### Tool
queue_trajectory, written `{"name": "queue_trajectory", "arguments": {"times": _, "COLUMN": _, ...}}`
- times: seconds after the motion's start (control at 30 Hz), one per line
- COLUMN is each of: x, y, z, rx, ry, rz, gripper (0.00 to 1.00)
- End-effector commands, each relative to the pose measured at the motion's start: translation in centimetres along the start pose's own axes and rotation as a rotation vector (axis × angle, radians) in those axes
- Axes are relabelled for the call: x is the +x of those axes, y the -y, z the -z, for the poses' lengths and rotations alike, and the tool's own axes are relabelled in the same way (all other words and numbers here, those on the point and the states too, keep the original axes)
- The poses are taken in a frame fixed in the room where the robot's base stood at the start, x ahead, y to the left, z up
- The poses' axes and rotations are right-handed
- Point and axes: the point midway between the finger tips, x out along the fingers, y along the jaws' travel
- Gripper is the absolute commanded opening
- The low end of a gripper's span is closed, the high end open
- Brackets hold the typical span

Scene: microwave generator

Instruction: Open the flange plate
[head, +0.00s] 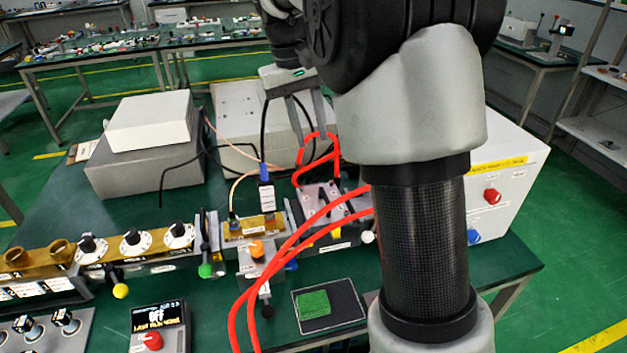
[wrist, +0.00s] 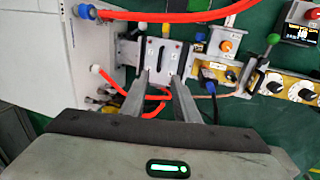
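My gripper (head: 312,138) hangs in the upper middle of the head view, fingers pointing down. In the wrist view my gripper (wrist: 162,80) has its two fingers apart with nothing between them. Beyond the fingertips is a silver metal plate with dark slots (wrist: 158,62), at the end of the waveguide bench; it also shows in the head view (head: 320,200), below the fingers and partly crossed by red hose. I cannot tell for sure that this is the flange plate. Upright plates with a green knob (head: 205,270) stand farther left along the bench; the knob also shows in the wrist view (wrist: 273,39).
Red hoses (head: 290,245) loop beside and in front of the silver plate. A white box (head: 505,190) stands at the right, and grey boxes (head: 150,160) stand behind. A control box with a red button (head: 155,325) and a black pad (head: 345,300) lie in front.

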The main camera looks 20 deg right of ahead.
Motion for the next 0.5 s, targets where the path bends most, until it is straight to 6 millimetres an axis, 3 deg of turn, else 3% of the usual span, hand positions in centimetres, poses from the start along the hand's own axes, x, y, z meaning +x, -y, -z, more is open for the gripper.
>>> {"name": "queue_trajectory", "arguments": {"times": 0.17, "x": 2.2, "y": 0.0, "z": -0.1, "rx": 0.0, "ry": 0.003, "rz": 0.0, "gripper": 0.28}}
{"name": "queue_trajectory", "arguments": {"times": 0.5, "x": 9.6, "y": 0.0, "z": -0.1, "rx": 0.0, "ry": 0.004, "rz": 0.0, "gripper": 0.28}}
